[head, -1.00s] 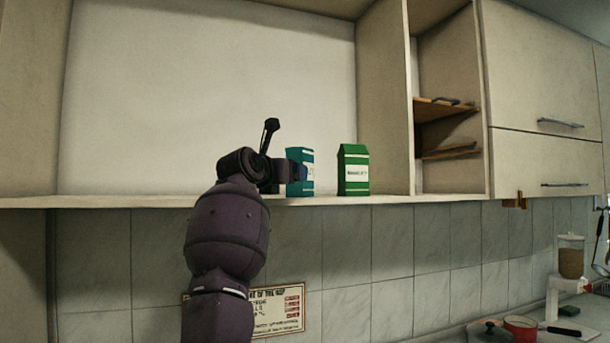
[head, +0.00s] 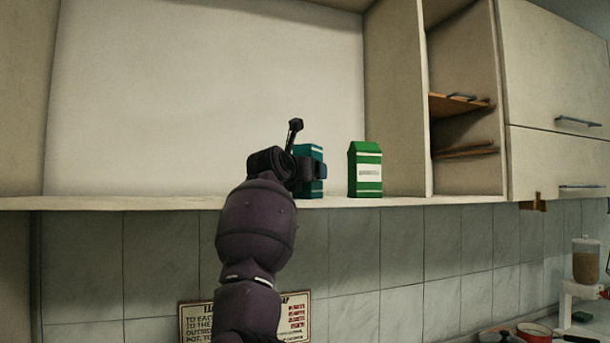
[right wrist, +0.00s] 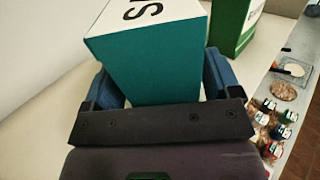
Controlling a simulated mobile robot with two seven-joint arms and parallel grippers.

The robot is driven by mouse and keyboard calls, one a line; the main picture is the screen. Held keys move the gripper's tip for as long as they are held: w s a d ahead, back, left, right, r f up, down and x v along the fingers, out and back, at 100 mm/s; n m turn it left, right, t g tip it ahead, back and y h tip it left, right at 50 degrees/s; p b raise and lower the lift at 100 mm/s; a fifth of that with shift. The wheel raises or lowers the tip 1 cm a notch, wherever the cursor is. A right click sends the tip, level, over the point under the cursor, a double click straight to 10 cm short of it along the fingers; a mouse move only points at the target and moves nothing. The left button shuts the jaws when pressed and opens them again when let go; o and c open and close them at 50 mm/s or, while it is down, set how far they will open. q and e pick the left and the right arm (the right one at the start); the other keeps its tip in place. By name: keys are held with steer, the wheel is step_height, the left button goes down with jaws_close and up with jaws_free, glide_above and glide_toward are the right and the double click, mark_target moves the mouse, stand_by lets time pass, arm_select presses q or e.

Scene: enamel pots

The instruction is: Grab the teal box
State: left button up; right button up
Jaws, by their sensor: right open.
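The teal box (head: 309,155) stands upright on the shelf of the open wall cabinet, partly hidden behind my right gripper (head: 318,172) in the head view. In the right wrist view the teal box (right wrist: 158,62) sits between the two blue fingers of my right gripper (right wrist: 160,85), with its white lettered face toward the top. The fingers are open, one on each side of the box. I cannot tell whether either finger touches it. My left gripper is in neither view.
A green carton (head: 366,170) stands just right of the teal box on the same shelf, and it also shows in the right wrist view (right wrist: 236,25). The shelf (head: 130,202) is clear to the left. A cabinet side panel (head: 394,110) rises to the right.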

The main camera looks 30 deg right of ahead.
steer(key=shift+w+d+f, duration=0.1)
steer(key=shift+w+d, duration=0.25)
steer(key=shift+d, duration=0.3)
steer(key=shift+s, duration=0.25)
steer(key=shift+s+a+r, duration=0.15)
steer(key=shift+r, duration=0.1)
steer(key=shift+c, duration=0.5)
steer(key=shift+f, duration=0.1)
steer(key=c, duration=1.1)
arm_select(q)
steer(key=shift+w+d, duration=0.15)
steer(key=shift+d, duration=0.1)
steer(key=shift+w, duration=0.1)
